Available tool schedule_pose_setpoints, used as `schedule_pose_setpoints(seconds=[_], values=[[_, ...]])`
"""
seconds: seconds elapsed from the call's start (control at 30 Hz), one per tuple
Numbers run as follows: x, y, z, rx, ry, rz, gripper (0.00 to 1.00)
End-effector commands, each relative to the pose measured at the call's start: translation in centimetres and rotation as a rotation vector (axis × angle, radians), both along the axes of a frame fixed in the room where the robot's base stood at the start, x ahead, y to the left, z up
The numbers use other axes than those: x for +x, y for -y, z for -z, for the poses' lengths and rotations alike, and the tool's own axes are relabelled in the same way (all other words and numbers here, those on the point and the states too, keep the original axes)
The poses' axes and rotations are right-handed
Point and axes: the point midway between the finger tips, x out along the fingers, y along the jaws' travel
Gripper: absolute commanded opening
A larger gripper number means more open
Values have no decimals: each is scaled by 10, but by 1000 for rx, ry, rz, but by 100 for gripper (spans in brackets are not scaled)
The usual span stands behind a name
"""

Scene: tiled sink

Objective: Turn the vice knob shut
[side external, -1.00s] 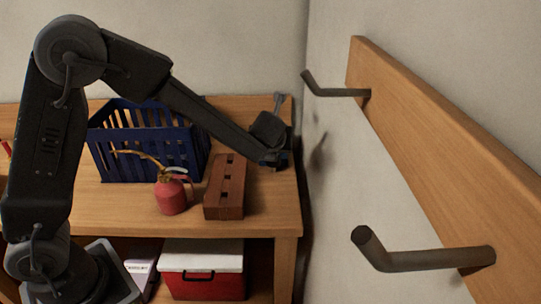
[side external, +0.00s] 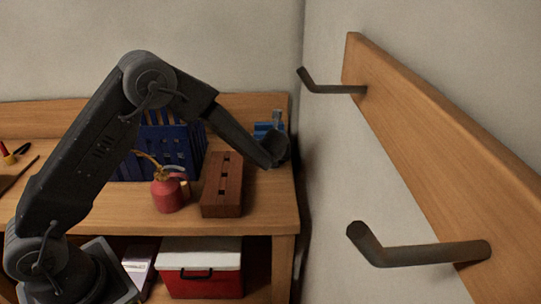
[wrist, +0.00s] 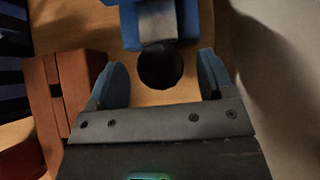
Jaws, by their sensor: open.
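The blue vice with a grey middle part (wrist: 158,22) shows at the top of the wrist view. In the side view the vice (side external: 264,129) stands at the bench's back right corner, partly hidden by my arm. Its knob (wrist: 160,67) is a dark round ball in front of the vice body. My gripper (wrist: 161,60) is open, with one blue finger on each side of the knob and a visible gap to both. In the side view my wrist is in front of the vice and the fingers are hidden. I cannot tell the exact height of the fingers against the knob.
A red-brown brick block (side external: 222,184) with holes lies left of my gripper. A red oil can (side external: 168,194) and a blue crate (side external: 166,150) stand further left. The wall is close on the right, with a wooden rail (side external: 440,150) carrying dark pegs.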

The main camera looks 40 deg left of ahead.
Motion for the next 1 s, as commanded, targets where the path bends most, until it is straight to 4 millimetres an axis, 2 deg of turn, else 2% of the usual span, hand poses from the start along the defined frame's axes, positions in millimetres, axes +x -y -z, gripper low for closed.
schedule_pose_setpoints(seconds=[0.4, 0.9, 1.0], values=[[4, -5, 7, 0, 0, 0, 75], [4, -5, 7, 0, 0, 0, 28], [4, -5, 6, 1, 1, 6, 27]])
